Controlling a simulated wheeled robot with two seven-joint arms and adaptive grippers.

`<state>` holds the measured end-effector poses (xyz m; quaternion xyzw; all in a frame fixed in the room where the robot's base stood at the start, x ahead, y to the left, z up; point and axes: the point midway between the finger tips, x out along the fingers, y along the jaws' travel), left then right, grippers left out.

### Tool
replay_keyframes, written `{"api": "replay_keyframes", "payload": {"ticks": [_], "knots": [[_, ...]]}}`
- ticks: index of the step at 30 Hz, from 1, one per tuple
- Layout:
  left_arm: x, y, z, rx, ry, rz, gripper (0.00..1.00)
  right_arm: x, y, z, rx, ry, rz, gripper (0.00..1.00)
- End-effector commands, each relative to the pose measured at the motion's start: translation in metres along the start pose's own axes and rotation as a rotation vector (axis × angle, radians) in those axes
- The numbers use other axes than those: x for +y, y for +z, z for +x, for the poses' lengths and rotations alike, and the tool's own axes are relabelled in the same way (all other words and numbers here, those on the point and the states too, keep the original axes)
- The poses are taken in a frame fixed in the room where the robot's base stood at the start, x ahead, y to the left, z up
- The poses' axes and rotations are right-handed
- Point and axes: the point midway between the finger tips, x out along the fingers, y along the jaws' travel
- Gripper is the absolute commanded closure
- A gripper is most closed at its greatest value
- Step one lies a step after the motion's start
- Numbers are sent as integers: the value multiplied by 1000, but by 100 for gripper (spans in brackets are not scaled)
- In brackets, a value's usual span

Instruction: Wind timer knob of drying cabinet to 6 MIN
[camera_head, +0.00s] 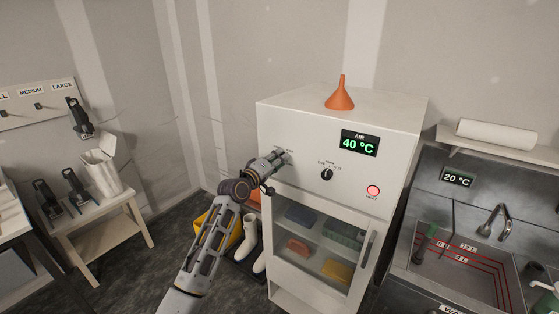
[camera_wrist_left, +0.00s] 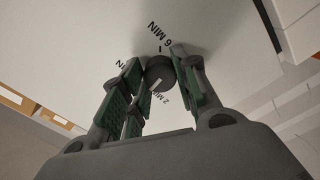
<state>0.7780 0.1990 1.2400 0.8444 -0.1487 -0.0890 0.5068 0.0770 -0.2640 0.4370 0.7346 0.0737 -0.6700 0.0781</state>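The drying cabinet (camera_head: 285,119) is a white box with a glazed lower door. In the left wrist view the timer knob (camera_wrist_left: 160,72) is dark and round with a white mark on its lower part. "6 MIN" is printed above it and "2 MIN" at its lower right; another label is partly covered. My left gripper (camera_head: 281,156) is at the upper left of the cabinet front and hides the knob in the head view. In the wrist view its green-padded fingers stand around the knob, very close on both sides; contact is unclear. My right gripper is not in view.
A second black knob (camera_head: 327,174), a red light (camera_head: 373,191) and a display reading 40 °C (camera_head: 359,143) are on the cabinet front. An orange funnel (camera_head: 340,95) stands on top. A metal sink (camera_head: 457,265) is at the right, a wooden table (camera_head: 97,232) at the left.

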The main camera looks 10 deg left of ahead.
Motion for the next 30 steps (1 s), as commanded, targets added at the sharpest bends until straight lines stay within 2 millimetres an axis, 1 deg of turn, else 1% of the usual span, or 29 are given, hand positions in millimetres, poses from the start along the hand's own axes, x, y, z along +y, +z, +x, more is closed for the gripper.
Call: {"api": "replay_keyframes", "payload": {"ticks": [1,3,7,11,21,30], "knots": [[0,0,0,0,-1,0,86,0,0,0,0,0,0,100],[0,0,0,-1,-1,0,94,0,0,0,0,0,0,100],[-1,0,0,-1,-1,16,94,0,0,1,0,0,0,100],[-2,0,0,0,-1,86,94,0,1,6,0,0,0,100],[-2,0,0,-1,-1,378,94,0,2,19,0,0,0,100],[-2,0,0,-1,-2,642,94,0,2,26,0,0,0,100]]}}
